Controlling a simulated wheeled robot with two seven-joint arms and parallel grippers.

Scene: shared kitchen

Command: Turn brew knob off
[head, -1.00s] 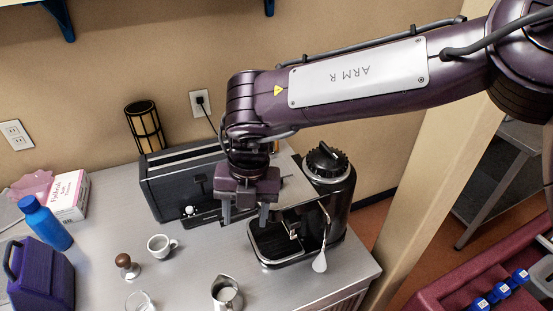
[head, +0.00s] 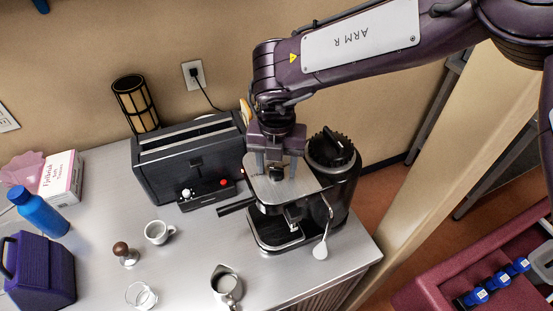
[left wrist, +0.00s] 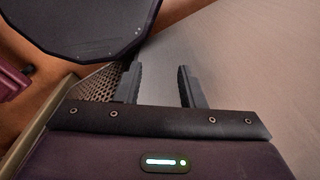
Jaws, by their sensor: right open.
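The espresso machine (head: 262,192) stands near the right end of the counter in the head view, with a silver top plate, a black portafilter handle at its left and a steam wand at its front.
A black toaster (head: 185,168) with a red button stands just left of the machine. A black-topped grinder (head: 333,150) stands close at its right. A white cup (head: 158,232), a tamper (head: 124,254), a glass (head: 140,295) and a metal pitcher (head: 226,286) are in front.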

